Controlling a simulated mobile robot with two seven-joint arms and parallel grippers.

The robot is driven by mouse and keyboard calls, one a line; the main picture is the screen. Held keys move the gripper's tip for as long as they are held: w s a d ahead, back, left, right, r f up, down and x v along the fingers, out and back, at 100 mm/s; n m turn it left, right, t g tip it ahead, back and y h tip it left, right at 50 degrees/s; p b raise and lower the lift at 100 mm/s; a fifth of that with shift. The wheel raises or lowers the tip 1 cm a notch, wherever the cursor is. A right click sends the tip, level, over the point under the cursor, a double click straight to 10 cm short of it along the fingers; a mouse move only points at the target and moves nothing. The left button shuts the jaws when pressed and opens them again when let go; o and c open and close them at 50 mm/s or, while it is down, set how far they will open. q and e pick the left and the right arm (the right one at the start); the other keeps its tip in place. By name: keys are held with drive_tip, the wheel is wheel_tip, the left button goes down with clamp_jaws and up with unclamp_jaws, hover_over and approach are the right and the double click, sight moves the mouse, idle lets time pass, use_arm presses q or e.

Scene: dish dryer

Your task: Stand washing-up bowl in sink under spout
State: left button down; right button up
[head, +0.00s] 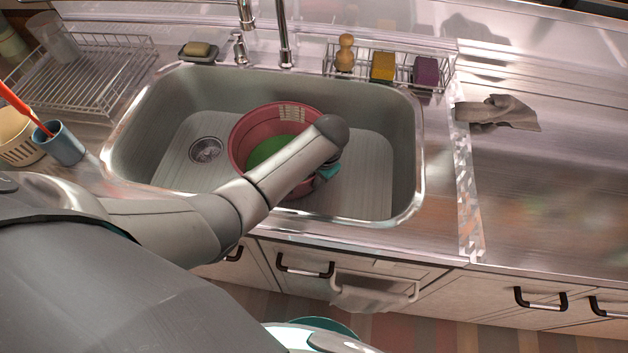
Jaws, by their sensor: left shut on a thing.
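The washing-up bowl (240,137) is a round, pinkish-red tub with something green inside it. It is upright, or nearly so, within the steel sink (390,110), right of the drain (206,150). My left arm reaches over the sink's front edge, and its left gripper (327,173) is at the bowl's right front side, shut on the bowl. My own wrist hides the fingertips and part of the rim. I cannot tell whether the bowl's base touches the sink floor. The spout (284,40) rises behind the sink's back edge, and its upper end is cut off.
A wire dish rack (90,75) and a blue cup (60,145) stand left of the sink. A soap dish (198,54) and a wire caddy with a brush and sponges (383,68) line the back. A grey cloth (500,112) lies on the otherwise clear right counter.

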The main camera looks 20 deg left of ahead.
idle(0.3)
use_arm(q)
drive_tip(key=c, duration=0.9)
unclamp_jaws()
drive_tip(key=shift+f, duration=0.1)
drive_tip(key=r+p, duration=0.1)
drive_tip(key=r, duration=0.3)
drive_tip(key=d+r+p, duration=0.1)
drive_tip(key=r+p, duration=0.1)
drive_tip(key=r, duration=0.2)
drive_tip(key=s+d+r+p, duration=0.1)
drive_tip(key=r+p, duration=0.1)
drive_tip(key=r, duration=0.2)
drive_tip(key=shift+d, duration=0.15)
